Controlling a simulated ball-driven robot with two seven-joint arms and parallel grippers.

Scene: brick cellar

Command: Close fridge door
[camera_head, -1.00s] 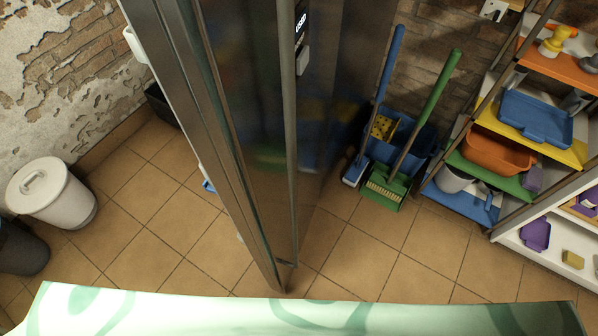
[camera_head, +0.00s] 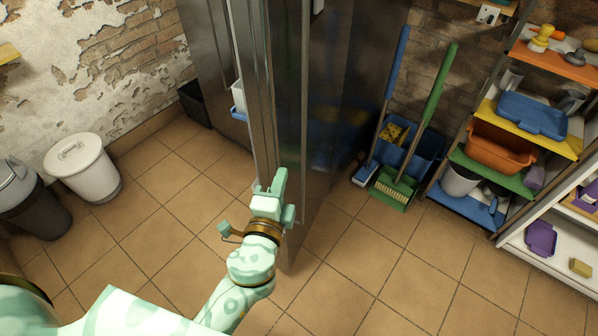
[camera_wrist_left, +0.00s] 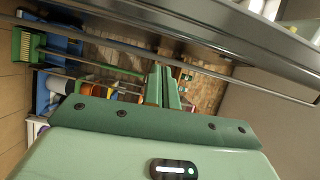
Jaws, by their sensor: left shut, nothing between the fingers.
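The steel fridge door (camera_head: 264,130) stands open in the head view, its narrow edge toward me. A white and blue shelf part (camera_head: 238,100) shows on its left side. My left gripper (camera_head: 276,183) is at the door's near edge, shut and empty, and covers part of that edge. I cannot tell whether it touches the door. In the left wrist view, the gripper's green fingers (camera_wrist_left: 163,86) are together, and a long metal edge of the door (camera_wrist_left: 215,35) crosses above them. My right gripper is not in view.
A blue bucket (camera_head: 424,150), a green broom (camera_head: 432,90) and a shelf rack (camera_head: 515,150) stand at the right. A white bin (camera_head: 88,170) and a dark bin (camera_head: 32,205) stand at the left. The tiled floor (camera_head: 380,270) in front is clear.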

